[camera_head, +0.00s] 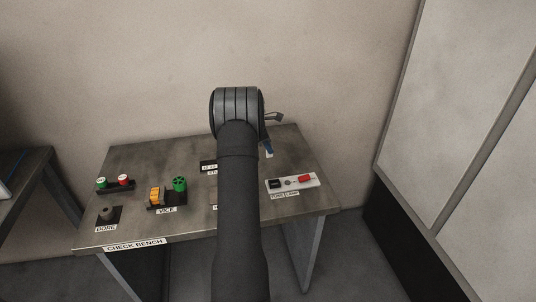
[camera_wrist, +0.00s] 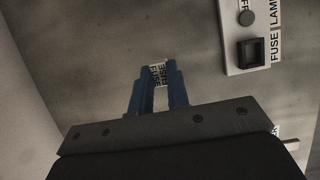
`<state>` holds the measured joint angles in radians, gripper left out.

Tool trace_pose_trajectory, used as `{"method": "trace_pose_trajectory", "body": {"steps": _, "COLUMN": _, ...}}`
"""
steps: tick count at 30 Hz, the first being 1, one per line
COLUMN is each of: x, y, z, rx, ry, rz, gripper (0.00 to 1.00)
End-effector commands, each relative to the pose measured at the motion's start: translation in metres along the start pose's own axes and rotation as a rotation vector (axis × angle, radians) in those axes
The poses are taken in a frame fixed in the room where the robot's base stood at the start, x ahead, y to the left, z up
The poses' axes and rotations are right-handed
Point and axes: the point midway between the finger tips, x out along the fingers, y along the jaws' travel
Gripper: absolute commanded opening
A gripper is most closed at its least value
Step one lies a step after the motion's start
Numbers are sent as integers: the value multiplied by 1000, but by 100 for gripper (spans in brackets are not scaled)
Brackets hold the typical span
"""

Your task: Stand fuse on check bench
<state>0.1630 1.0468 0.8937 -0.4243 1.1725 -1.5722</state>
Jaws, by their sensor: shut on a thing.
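My gripper (camera_wrist: 158,88) has blue fingers, shut on the fuse (camera_wrist: 158,72), a small white piece marked FUSE between the fingertips. In the head view my gripper (camera_head: 266,146) is over the back right of the check bench (camera_head: 225,188), with the white end of the fuse (camera_head: 269,155) just below the fingers. I cannot tell whether the fuse touches the bench top. My arm hides the middle of the bench.
A white panel (camera_head: 314,180) with a black square socket (camera_wrist: 251,53), a round knob and a red lamp (camera_head: 305,178) lies at the bench's right. A wall is behind.

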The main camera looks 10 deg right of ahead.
Motion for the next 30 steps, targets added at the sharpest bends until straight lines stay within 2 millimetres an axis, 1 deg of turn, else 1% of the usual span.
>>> {"method": "trace_pose_trajectory", "body": {"steps": 6, "x": 29, "y": -1, "z": -12, "rx": -2, "ry": 0, "rz": -2, "gripper": 0}}
{"method": "trace_pose_trajectory", "body": {"steps": 8, "x": 34, "y": 0, "z": -14, "rx": -2, "ry": 0, "rz": -1, "gripper": 0}}
{"method": "trace_pose_trajectory", "body": {"steps": 19, "x": 38, "y": 0, "z": -16, "rx": -1, "ry": 0, "rz": -1, "gripper": 0}}
{"method": "trace_pose_trajectory", "body": {"steps": 20, "x": 38, "y": 0, "z": -15, "rx": -1, "ry": 0, "rz": -1, "gripper": 19}}
{"method": "trace_pose_trajectory", "body": {"steps": 21, "x": 37, "y": 0, "z": -15, "rx": -1, "ry": 0, "rz": -1, "gripper": 27}}
{"method": "trace_pose_trajectory", "body": {"steps": 23, "x": 37, "y": 0, "z": -15, "rx": -1, "ry": 0, "rz": -1, "gripper": 37}}
{"method": "trace_pose_trajectory", "body": {"steps": 30, "x": 37, "y": 0, "z": -15, "rx": -1, "ry": 0, "rz": 0, "gripper": 37}}
